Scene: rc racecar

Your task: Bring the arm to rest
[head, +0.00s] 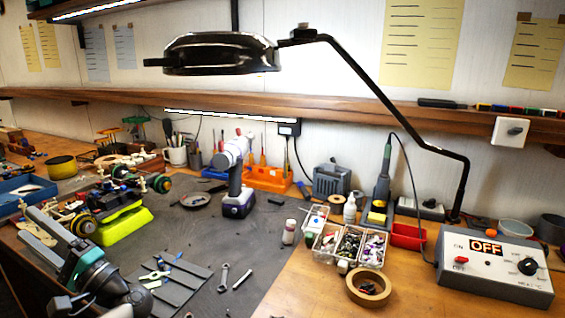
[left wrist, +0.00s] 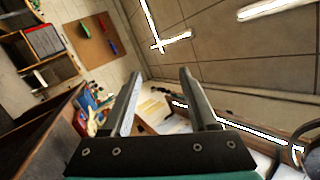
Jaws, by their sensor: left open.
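My left gripper (head: 30,222) is at the lower left of the head view, beside the workbench's left part, its fingers pointing up and left. In the left wrist view the two fingers of my left gripper (left wrist: 160,90) stand apart with nothing between them. That wrist camera looks toward the ceiling and walls at a tilt. My right gripper is in neither view.
Close to the left gripper are a partly built RC car (head: 95,205) on a lime-green stand (head: 125,225) and a blue tray (head: 22,192). A lamp (head: 220,55) overhangs the bench. The grey mat (head: 200,235) has bare areas.

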